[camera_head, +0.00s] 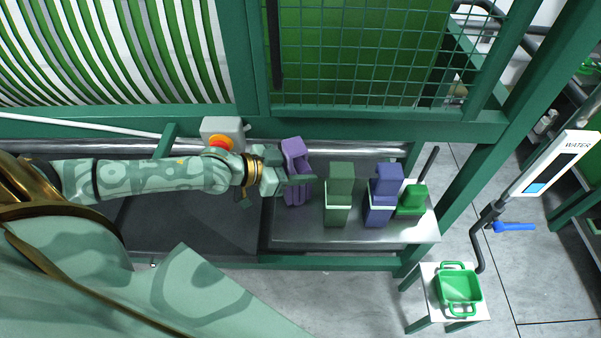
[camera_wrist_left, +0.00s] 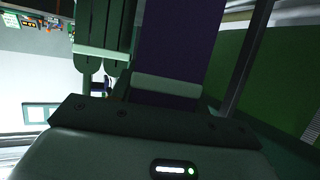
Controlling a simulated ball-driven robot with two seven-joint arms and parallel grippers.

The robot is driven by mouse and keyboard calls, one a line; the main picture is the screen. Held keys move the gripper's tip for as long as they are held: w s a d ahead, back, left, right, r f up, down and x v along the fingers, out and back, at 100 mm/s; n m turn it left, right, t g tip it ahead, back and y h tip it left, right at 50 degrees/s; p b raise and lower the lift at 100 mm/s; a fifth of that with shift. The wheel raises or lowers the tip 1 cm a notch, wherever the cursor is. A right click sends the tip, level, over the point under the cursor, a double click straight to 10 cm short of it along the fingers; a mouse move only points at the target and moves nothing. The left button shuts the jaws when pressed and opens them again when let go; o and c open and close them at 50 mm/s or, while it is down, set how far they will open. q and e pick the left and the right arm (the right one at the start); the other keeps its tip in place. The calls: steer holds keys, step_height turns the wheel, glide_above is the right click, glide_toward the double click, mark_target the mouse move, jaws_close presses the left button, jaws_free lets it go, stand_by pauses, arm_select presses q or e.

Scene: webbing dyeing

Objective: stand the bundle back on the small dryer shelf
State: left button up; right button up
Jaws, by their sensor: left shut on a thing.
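The purple bundle (camera_head: 294,150) is in my left gripper (camera_head: 286,172), whose fingers are shut on it. It looks roughly upright with a slight tilt, at the left end of the small metal shelf (camera_head: 300,236). My fingers cover part of its middle, and I cannot tell whether its foot touches the shelf. In the left wrist view the bundle (camera_wrist_left: 178,45) rises dark purple, with a pale band near the jaws. My right gripper is not in view.
A dark green bundle (camera_head: 340,178) and a blue-violet bundle (camera_head: 384,182) stand to the right on the shelf. A green long-handled tool (camera_head: 411,202) is at its right end. A red-topped button box (camera_head: 222,130) is behind my arm. The shelf's front strip is clear.

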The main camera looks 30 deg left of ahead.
arm_select(q)
steer(key=shift+f, duration=0.45)
steer(key=shift+r, duration=0.1)
steer(key=o, duration=1.1)
steer(key=shift+s+r, duration=0.1)
steer(key=p+v, duration=0.5)
steer(key=v, duration=0.7)
